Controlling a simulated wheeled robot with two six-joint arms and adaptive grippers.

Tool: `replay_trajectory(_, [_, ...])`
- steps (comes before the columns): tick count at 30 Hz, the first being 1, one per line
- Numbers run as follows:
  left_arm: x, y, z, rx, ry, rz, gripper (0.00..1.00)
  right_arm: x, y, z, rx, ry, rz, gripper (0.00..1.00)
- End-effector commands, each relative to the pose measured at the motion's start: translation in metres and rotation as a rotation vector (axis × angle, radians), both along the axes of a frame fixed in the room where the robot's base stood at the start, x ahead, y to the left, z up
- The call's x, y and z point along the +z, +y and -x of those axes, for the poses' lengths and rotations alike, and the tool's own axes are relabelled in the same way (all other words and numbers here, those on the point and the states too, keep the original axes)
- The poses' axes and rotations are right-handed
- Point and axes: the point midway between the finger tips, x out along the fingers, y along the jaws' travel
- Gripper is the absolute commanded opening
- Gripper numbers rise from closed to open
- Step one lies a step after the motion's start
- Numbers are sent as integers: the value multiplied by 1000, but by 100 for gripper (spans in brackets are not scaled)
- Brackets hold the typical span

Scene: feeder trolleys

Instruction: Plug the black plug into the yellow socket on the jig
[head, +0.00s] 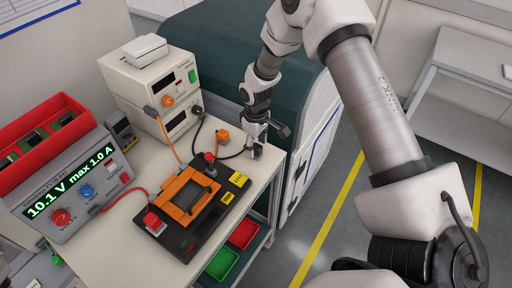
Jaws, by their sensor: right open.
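The jig (187,247) is a dark board with an orange frame (172,205), lying near the table's right edge. Two yellow patches sit on its right side: an upper one with dark marks (238,179) and a lower one (228,198); I cannot tell for certain which is the socket. My right gripper is open, low over the table's right edge, beyond the jig. My left gripper is out of view.
Stacked power supplies (150,85) stand at the back. A bench supply (75,195) and a red bin (45,125) stand left. Red (243,235) and green (222,263) trays sit below. A dark green cabinet (215,50) stands behind.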

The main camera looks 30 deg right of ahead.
Motion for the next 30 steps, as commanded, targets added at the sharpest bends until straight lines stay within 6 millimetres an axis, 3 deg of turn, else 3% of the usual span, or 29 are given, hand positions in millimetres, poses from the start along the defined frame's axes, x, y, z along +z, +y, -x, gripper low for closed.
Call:
replay_trajectory(4, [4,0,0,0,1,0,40,-13,0,0,1,0,1,60])
replay_trajectory(13, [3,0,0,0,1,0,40,-14,0,0,1,-1,1,60])
replay_trajectory(18, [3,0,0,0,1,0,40,-14,0,0,0,-1,1,0])
replay_trajectory(30, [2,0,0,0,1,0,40,-12,0,-1,0,-1,1,0])
